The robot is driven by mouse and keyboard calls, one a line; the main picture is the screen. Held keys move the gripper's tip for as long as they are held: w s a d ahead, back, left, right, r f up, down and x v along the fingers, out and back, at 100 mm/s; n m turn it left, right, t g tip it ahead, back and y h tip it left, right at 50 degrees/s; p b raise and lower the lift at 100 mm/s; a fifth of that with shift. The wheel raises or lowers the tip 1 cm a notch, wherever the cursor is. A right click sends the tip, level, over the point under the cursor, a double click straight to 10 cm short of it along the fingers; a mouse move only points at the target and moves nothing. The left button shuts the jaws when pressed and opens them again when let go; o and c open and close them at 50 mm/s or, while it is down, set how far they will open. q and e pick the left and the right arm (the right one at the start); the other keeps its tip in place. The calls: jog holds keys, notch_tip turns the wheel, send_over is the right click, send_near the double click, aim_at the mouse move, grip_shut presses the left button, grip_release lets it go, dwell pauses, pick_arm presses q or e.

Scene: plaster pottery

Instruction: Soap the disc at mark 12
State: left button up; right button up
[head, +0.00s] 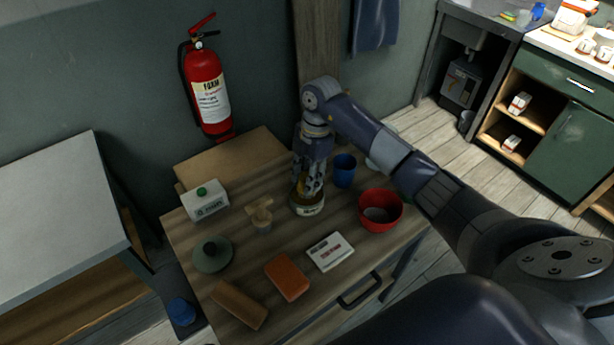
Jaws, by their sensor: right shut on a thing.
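My right gripper (311,188) points down over the wooden worktable and is shut on a small round container (306,208) with a pale label and a yellowish upper part. The fingers cover much of it, and I cannot tell whether it touches the table. A grey-green round disc-like piece with a dark knob (212,253) lies at the table's left. A small pale brush-like tool (261,214) is left of the gripper. I cannot make out any mark 12. My left gripper is not in view.
On the worktable (190,243) are a carton (205,201), an orange block (287,277), a brown block (240,303), a white labelled box (330,252), a red bowl (380,211) and a blue cup (344,170). A fire extinguisher (207,90) hangs on the wall behind.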

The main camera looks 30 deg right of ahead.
aim_at(304, 179)
jog(key=shift+f, duration=0.5)
dwell(0.4)
dwell(1.2)
notch_tip(304, 179, up, 7)
jog(key=p, duration=0.6)
dwell(0.9)
